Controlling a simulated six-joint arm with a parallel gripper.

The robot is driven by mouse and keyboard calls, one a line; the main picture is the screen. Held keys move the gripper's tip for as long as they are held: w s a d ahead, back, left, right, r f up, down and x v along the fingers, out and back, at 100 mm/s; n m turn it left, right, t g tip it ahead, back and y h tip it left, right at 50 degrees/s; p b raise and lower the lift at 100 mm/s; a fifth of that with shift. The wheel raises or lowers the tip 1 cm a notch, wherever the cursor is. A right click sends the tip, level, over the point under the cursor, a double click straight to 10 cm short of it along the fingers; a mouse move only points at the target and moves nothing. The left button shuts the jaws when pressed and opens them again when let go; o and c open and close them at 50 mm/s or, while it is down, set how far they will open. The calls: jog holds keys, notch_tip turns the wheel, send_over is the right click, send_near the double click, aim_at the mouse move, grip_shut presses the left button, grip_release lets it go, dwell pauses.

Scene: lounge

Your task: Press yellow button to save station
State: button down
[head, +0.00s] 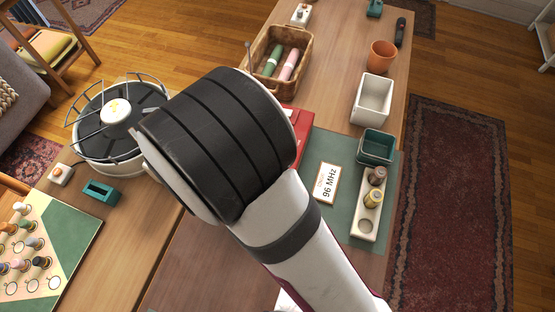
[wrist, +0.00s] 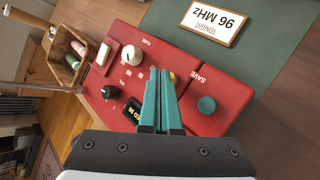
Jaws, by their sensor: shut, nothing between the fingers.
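A red radio (wrist: 225,88) lies below my gripper in the wrist view, with only its edge (head: 302,122) showing past my arm in the head view. It carries a "SAVE" label, a round teal button (wrist: 206,105), a white knob (wrist: 131,55), a black knob (wrist: 110,92) and a small dark display (wrist: 134,114) with yellow characters. A yellow button (wrist: 173,77) peeks out beside my fingertips, mostly hidden by them. My gripper (wrist: 160,75) has teal fingers, shut and empty, over the radio's middle. I cannot tell whether they touch it. My arm hides the gripper in the head view.
A card reading "TONIGHT 96 MHz" (head: 327,184) lies on the green mat (head: 318,150). A white tray (head: 360,215) with small jars is right of it. A basket (head: 259,48), teal box (head: 376,146), white box (head: 372,99) and terracotta pot (head: 382,55) stand farther back.

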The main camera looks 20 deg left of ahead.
jog(key=shift+r, duration=0.65)
notch_tip(320, 180, up, 5)
dwell(0.3)
dwell(0.4)
jog(key=s+d+r+m+g+h, duration=0.1)
jog(key=s+d+r+m+g, duration=0.15)
jog(key=d+m, duration=0.5)
jog(key=s+d+r+m+g+h, duration=0.15)
jog(key=d+m+g, duration=0.3)
jog(key=d, duration=0.55)
jog(key=s+d+r+m+g+y, duration=0.1)
jog(key=s+r+m+y, duration=0.2)
jog(key=s+m+y, duration=0.5)
jog(key=s+m, duration=0.3)
jog(key=m, duration=0.4)
jog(key=shift+s+d+r+m+g, duration=0.2)
jog(key=shift+r+m+g, duration=0.1)
jog(key=shift+m, duration=0.1)
